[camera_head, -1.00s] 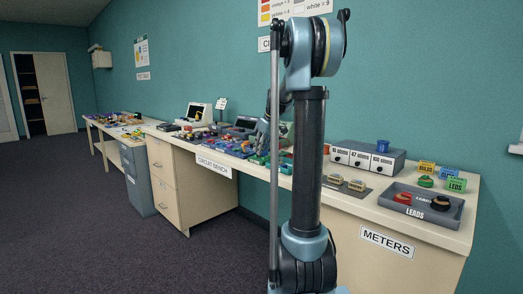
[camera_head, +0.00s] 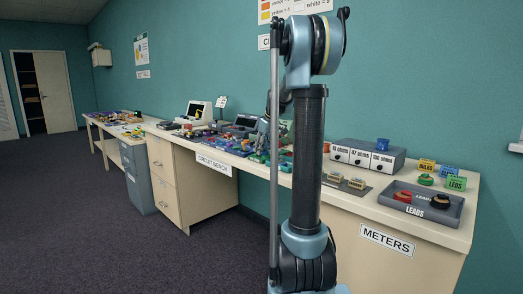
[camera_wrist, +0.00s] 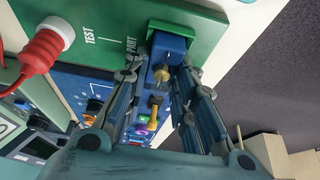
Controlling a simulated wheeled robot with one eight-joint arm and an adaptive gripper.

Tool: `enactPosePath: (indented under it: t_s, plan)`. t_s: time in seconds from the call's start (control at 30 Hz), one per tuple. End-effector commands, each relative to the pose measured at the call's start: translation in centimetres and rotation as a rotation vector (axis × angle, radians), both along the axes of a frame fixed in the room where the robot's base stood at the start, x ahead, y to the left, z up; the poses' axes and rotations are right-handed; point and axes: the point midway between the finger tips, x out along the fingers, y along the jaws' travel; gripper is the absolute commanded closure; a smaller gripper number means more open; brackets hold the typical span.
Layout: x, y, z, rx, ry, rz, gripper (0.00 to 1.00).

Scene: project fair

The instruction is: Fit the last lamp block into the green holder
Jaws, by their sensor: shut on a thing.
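In the wrist view my gripper (camera_wrist: 163,66) is shut on a blue lamp block (camera_wrist: 170,44) with a small brass-coloured bulb on it. The green holder (camera_wrist: 112,22), marked TEST and PART, lies beneath and beyond the fingertips. The block is at the holder's dark slot, beside the word PART; I cannot tell how deep it sits or whether it touches the bottom. In the head view my gripper is mostly hidden behind my arm, low over the circuit bench, and the holder is too small to make out.
A red plug (camera_wrist: 43,48) stands at the holder's left. A blue board (camera_wrist: 78,88) with dials lies below it. On the bench to the right are a grey leads tray (camera_head: 421,203), a grey box with ohms labels (camera_head: 366,158) and several coloured blocks. The floor in front is clear.

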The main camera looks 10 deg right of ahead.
Motion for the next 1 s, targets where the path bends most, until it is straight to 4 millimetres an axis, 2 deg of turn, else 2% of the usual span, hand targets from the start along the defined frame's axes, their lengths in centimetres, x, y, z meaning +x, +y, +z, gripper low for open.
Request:
enactPosePath:
  t_s: [0.17,0.2,0.3,0.53,0.57,0.6,0.67,1.0]
  plan:
    - [0.01,-0.01,-0.18,0.000,0.000,0.000,0.99]
    - [0.00,-0.01,-0.20,0.000,0.000,0.000,0.73]
    - [0.01,-0.01,-0.18,0.000,0.000,0.000,0.52]
    - [-0.01,-0.01,-0.18,0.000,0.000,0.000,0.52]
    - [-0.01,-0.01,-0.18,0.000,0.000,0.000,0.50]
    - [-0.01,-0.01,-0.18,0.000,0.000,0.000,0.41]
    - [-0.01,-0.01,-0.18,0.000,0.000,0.000,0.32]
    - [0.00,-0.01,-0.13,0.000,0.000,0.000,0.32]
